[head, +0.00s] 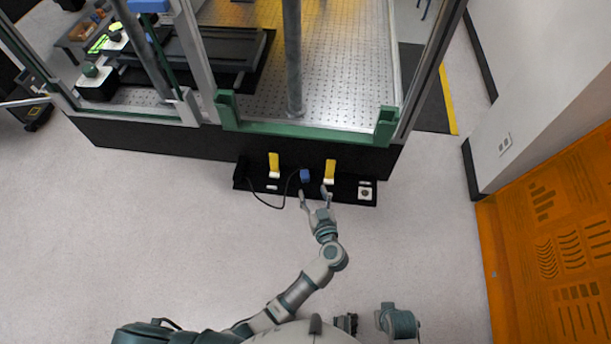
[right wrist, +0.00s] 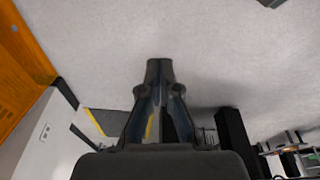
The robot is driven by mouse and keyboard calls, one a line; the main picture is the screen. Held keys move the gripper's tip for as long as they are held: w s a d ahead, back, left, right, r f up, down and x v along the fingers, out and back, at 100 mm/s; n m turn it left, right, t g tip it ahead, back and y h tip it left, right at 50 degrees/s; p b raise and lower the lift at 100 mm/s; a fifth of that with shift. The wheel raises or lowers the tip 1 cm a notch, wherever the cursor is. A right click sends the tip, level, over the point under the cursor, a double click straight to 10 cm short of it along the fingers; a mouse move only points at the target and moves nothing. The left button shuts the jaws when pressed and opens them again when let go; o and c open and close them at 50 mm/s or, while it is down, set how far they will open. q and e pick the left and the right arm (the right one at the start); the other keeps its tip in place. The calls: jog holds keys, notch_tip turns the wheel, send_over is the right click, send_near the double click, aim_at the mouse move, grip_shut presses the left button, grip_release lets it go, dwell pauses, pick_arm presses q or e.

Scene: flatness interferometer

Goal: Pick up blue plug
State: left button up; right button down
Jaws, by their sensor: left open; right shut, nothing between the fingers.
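The blue plug (head: 304,175) sits on a narrow black panel (head: 240,183) along the front of the big bench. A thin black cable loops from near the plug out to the left and over the panel's front edge. My left gripper (head: 315,192) is open and empty at the panel's front edge. Its left fingertip is just short of the plug, and its right fingertip is near the right yellow lever; I cannot tell whether either touches. My right gripper (right wrist: 159,68) is shut and empty in the right wrist view, pointing over bare floor.
Two yellow levers (head: 274,160) (head: 330,168) stand on the panel, either side of the plug. A small white socket (head: 365,193) is at its right end. Green-and-grey frame posts (head: 386,127) rise behind. An orange panel (head: 555,240) stands at the right. The floor in front is clear.

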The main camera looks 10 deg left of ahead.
aim_at(306, 179)
pick_arm(q)
jog(key=x, duration=0.2)
jog(key=shift+w+a+f, duration=0.1)
jog(key=shift+w+f, duration=0.05)
jog(key=shift+w, duration=0.2)
jog(key=shift+w+a+b, duration=0.3)
jog(key=shift+w+b, duration=0.05)
jog(key=shift+w, duration=0.2)
jog(key=x, duration=0.1)
jog(key=b+x, duration=0.1)
jog(key=shift+w+a, duration=0.15)
jog(key=shift+a, duration=0.15)
jog(key=shift+x, duration=0.95)
jog(key=shift+w+b, duration=0.2)
jog(key=shift+b, duration=0.1)
jog(key=shift+s, duration=0.1)
jog(key=shift+c, duration=1.3)
grip_shut()
pick_arm(e)
jog(key=w+r, duration=0.1)
jog(key=w+r+t, duration=0.1)
jog(key=r, duration=0.1)
jog(key=w+a+r+t, duration=0.1)
jog(key=shift+r+y, duration=0.25)
jog(key=shift+y, duration=0.05)
